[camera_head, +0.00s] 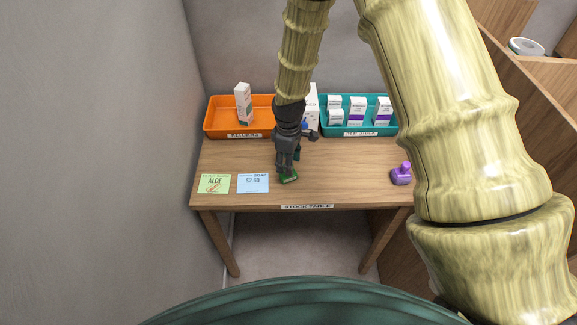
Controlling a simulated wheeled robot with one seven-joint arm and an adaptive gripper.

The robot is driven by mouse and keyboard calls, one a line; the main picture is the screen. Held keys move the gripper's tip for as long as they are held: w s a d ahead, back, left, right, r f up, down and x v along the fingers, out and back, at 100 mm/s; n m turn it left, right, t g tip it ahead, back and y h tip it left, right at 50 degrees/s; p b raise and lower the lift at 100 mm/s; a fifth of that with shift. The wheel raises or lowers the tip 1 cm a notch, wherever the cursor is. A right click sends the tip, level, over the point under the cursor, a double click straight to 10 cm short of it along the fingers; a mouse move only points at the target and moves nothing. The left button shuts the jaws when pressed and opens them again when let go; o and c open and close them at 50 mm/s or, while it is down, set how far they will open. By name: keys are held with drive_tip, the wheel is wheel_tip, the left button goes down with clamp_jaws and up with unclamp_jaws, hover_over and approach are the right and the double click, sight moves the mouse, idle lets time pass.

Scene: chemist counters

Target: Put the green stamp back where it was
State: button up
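The green stamp (289,179) is at the front middle of the wooden table, directly below my gripper (287,167). Its base shows under the fingertips and looks to be on or just above the table top. My fingers hide most of its handle. My gripper points down over the stamp, and its fingers are at the stamp. I cannot tell whether they are closed on it or only around it.
An orange tray (211,128) holds a white box (243,104). A teal tray (328,128) holds several white boxes. A white container (313,97) stands between them. Green (214,183) and blue (253,183) cards lie front left; a purple stamp (401,175) stands right. Bare table (345,170) lies between.

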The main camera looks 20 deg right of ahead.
wheel_tip(320, 180, up, 10)
drive_tip(key=b, duration=0.3)
drive_tip(key=shift+f, duration=0.2)
drive_tip(key=shift+f, duration=0.1)
idle(2.0)
